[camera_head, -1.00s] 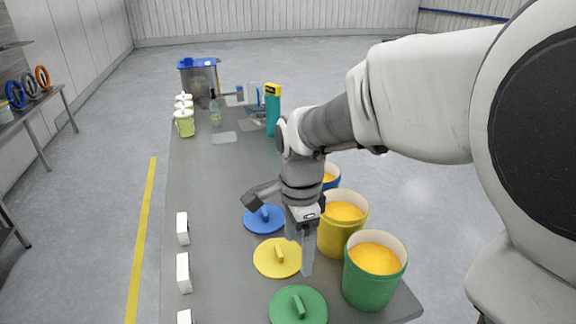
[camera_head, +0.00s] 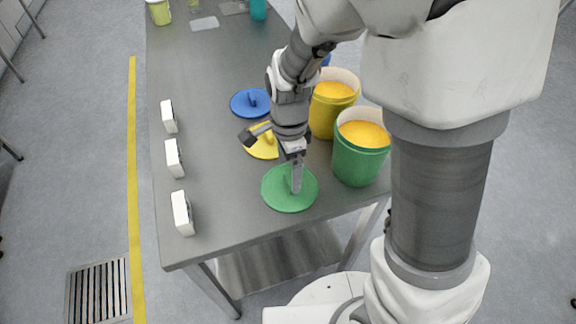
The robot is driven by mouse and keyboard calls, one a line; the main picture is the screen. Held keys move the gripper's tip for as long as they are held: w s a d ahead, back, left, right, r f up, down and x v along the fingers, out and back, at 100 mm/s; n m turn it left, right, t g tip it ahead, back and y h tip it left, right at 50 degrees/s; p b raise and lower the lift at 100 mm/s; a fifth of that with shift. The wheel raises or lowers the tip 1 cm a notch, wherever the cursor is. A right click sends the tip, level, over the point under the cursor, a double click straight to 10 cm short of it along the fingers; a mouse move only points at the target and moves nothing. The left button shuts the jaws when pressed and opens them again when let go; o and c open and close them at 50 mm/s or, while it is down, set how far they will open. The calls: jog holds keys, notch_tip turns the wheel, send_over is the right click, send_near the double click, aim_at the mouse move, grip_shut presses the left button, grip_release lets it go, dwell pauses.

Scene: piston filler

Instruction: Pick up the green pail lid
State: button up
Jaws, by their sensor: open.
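The green pail lid (camera_head: 279,202) lies flat on the grey steel table, near its front edge. It is a round disc with a raised bar handle, partly hidden by my gripper. My gripper (camera_head: 296,188) points down over the lid with its fingers at the handle. It is open; I cannot tell whether the fingers straddle the handle or touch it. The green pail (camera_head: 360,160), filled with orange contents, stands uncovered just right of the lid.
The yellow lid (camera_head: 261,150) and blue lid (camera_head: 243,104) lie farther back. The yellow pail (camera_head: 326,110) stands behind the green one. Several white blocks (camera_head: 181,212) line the left table edge. The table (camera_head: 215,165) is clear between blocks and lids.

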aim_at(290, 180)
notch_tip(290, 180, down, 3)
jog(key=shift+s+d+f, duration=0.1)
jog(key=c, duration=1.5)
jog(key=shift+o, duration=0.2)
jog(key=shift+r, duration=0.7)
notch_tip(290, 180, up, 3)
jog(key=shift+r+p, duration=0.1)
jog(key=shift+p, duration=0.3)
jog(key=w+a+r+p, duration=0.1)
jog(key=w+a+r, duration=0.4)
jog(key=w, duration=0.5)
jog(key=shift+a+r, duration=0.3)
jog(key=shift+r, duration=0.45)
